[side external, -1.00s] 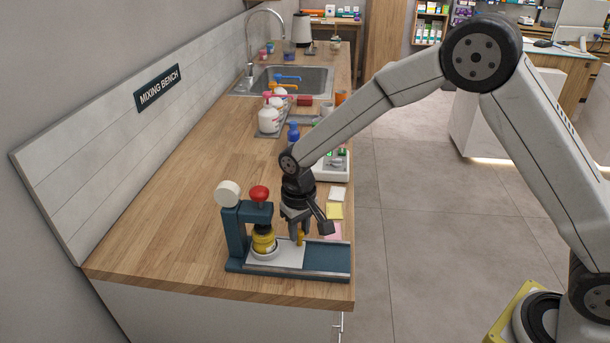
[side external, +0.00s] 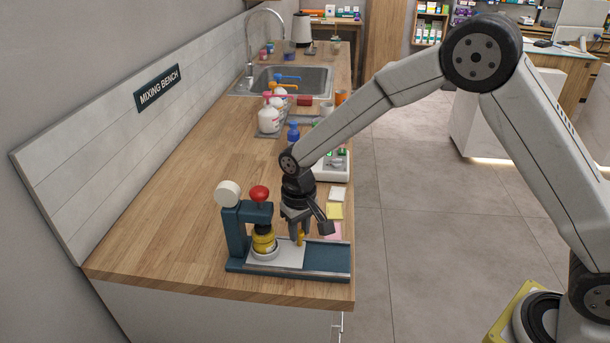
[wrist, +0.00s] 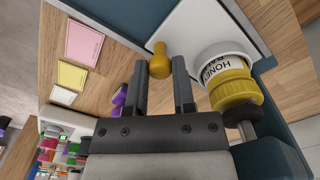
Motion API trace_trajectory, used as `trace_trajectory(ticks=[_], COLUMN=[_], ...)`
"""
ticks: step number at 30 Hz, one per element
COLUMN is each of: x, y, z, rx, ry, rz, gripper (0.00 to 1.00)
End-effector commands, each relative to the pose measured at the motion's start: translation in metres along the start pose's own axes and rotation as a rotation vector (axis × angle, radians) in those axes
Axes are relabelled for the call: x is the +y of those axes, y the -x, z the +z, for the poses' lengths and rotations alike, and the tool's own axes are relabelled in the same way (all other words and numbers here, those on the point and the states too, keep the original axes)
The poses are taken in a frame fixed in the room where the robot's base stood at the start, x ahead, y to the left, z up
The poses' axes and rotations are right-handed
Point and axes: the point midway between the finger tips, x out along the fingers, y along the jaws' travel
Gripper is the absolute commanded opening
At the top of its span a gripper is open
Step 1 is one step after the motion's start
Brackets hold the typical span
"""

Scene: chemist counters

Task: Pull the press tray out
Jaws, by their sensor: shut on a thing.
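The press (side external: 236,238) is a dark blue frame with a red knob on top, on the near end of the bench. Its white press tray (side external: 291,257) lies flat on the dark blue base. A yellow-lidded jar (side external: 263,241) stands in a white ring on the tray under the press head; in the wrist view its label (wrist: 215,70) reads HONEY. A yellow knob (wrist: 159,62) stands up from the tray. My gripper (side external: 299,234) points down and is shut on this knob, one finger on each side. The tray also shows in the wrist view (wrist: 195,25).
The dark blue base has a bare stretch (side external: 328,260) right of the tray, towards the bench's front edge. Pink, yellow and white notes (side external: 335,211) lie behind my gripper.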

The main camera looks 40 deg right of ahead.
Motion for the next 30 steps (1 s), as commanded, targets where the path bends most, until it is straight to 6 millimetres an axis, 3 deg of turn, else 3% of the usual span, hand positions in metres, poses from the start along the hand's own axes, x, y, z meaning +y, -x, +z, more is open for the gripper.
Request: trace_trajectory(ticks=[8,24,30], x=[0.015,0.069,0.075], y=[0.001,0.001,0.001], z=[0.013,0.066,0.073], rx=[0.002,0.003,0.002], ry=[-0.002,-0.002,-0.001], rz=[0.0,0.0,0.001], gripper=[0.0,0.0,0.0])
